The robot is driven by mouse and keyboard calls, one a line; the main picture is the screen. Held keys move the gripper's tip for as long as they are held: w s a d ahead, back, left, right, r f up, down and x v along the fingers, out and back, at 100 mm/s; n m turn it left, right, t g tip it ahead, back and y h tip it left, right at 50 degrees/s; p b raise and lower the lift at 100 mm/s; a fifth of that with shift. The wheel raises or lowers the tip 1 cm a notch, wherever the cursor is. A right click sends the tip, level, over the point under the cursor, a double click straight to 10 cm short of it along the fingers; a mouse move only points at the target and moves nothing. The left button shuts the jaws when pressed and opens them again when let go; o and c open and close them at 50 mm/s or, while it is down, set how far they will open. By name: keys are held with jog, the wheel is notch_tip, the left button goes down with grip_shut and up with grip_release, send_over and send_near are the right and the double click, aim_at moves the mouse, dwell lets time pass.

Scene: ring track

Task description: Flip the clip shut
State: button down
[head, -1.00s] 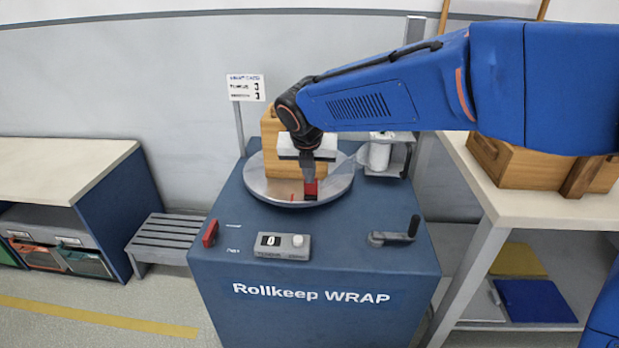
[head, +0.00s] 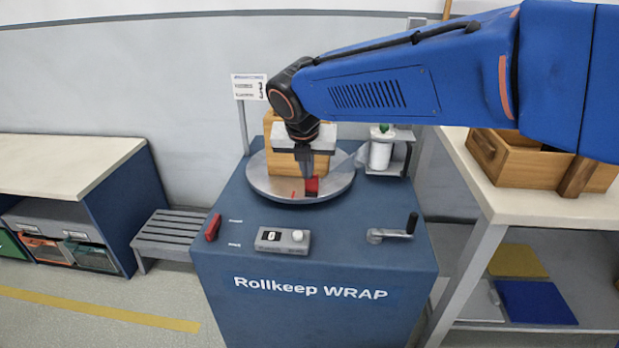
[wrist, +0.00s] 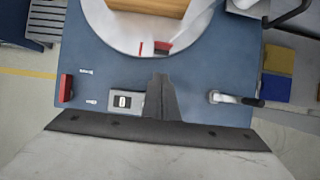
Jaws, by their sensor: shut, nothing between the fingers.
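The red clip (head: 313,186) sits at the front edge of the round grey turntable (head: 273,188), with a dark part at its foot. It also shows in the wrist view (wrist: 162,47), just beyond my fingertips. I cannot tell clearly whether its flap is up or down. My gripper (head: 308,188) points down right at the clip, its fingers together and empty, partly covering the clip's left side in the head view. In the wrist view my gripper (wrist: 161,76) shows its closed fingers apart from the clip in the picture; contact cannot be told.
A wooden box (head: 283,165) stands on the turntable behind my gripper. A white film roll (head: 380,155) stands to its right. The blue machine top carries a counter box (head: 282,239), a red switch (head: 213,227) and a crank (head: 392,233). A thin red mark lies left of the clip.

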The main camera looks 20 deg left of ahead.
jog(key=v, duration=0.5)
jog(key=shift+w, duration=0.15)
